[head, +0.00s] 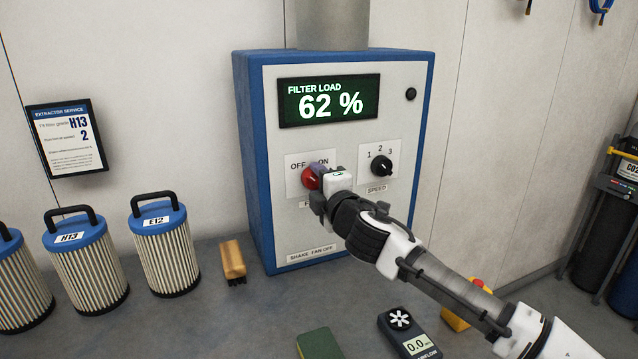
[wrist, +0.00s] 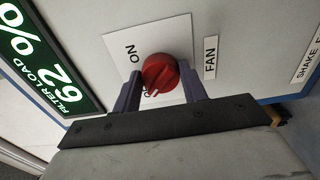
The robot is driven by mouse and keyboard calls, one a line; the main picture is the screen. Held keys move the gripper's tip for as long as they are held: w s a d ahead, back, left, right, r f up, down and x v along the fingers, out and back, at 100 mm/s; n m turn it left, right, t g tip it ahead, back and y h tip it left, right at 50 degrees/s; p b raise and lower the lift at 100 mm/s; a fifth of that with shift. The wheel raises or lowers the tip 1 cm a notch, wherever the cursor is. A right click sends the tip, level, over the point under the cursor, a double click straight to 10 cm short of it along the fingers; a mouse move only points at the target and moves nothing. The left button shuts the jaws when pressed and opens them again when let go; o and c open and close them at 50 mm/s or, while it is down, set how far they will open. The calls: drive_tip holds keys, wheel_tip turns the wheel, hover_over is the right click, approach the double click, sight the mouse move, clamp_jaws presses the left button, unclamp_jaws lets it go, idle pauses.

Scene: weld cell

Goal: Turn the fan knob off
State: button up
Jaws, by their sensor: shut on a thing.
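The red fan knob (head: 309,179) is on a white OFF/ON plate (head: 294,184) on the front of the extractor cabinet (head: 345,225). In the wrist view the round red knob (wrist: 160,74) sits between the two dark fingers of my gripper (wrist: 162,92), with the FAN label beside it. My gripper (head: 317,173) is shut on the knob from the front right. The word ON shows in both views; OFF shows in the head view. My gripper partly covers the knob there, and I cannot clearly tell which way it points.
The black speed knob (head: 381,165) is close to the right of my gripper. A display (head: 329,101) above reads filter load 62 %. Filter cartridges (head: 165,246) and a brush (head: 233,262) stand on the left. A meter (head: 409,333) and a green pad (head: 319,344) lie in front.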

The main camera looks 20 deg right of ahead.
drive_tip(key=o, duration=1)
drive_tip(key=shift+c, duration=0.2)
drive_tip(key=shift+s, duration=0.1)
drive_tip(key=s+b, duration=0.3)
drive_tip(key=s, duration=1)
drive_tip(key=shift+s+d, duration=0.2)
drive_tip(key=shift+s, duration=0.15)
